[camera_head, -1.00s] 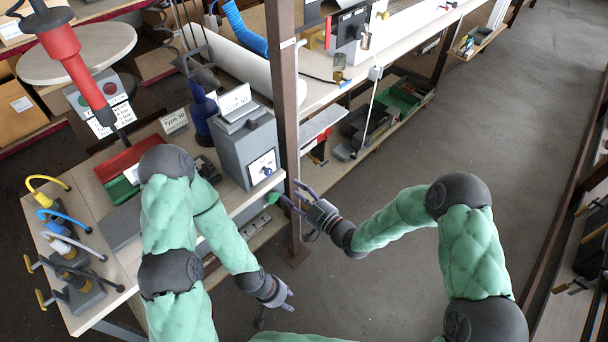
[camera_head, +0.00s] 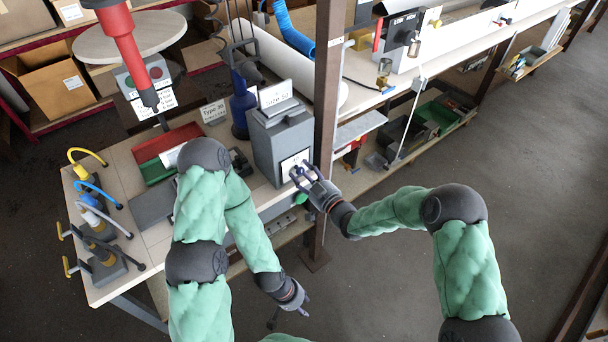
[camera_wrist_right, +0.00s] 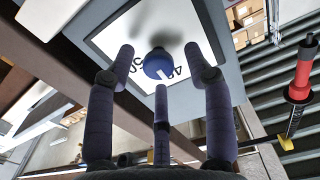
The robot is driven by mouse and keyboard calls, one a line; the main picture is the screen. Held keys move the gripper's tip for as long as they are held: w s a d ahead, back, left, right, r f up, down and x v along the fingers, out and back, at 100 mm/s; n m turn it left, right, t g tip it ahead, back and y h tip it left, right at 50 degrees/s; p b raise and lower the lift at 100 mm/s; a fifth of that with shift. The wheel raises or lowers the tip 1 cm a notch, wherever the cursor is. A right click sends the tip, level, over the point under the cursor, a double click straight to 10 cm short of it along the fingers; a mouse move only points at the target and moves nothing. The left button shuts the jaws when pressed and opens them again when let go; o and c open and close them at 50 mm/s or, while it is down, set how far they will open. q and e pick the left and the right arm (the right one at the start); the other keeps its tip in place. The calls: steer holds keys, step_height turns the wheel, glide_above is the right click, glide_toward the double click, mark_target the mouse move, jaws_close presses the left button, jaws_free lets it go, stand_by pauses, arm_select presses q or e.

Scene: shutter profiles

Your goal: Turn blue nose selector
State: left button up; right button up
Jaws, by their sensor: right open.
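The blue nose selector (camera_wrist_right: 158,64) is a round blue knob with a white mark, on a white dial plate (camera_wrist_right: 120,40) with dark figures on the front of a grey box (camera_head: 283,145). My right gripper (camera_head: 302,173) is at the dial in the head view and hides most of the knob. In the right wrist view its three fingers (camera_wrist_right: 160,80) are spread open around and just short of the knob; contact cannot be told. My left gripper (camera_head: 301,304) hangs low in front of the bench, apart from the box; its fingers are too small to judge.
A brown post (camera_head: 326,110) stands close to the right of the grey box. A "Size 50" sign (camera_head: 274,94) sits on top of the box. A red and green tray (camera_head: 165,150) and hosed tools (camera_head: 100,225) lie on the bench to the left. Open floor lies to the right.

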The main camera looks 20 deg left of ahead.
jaws_close()
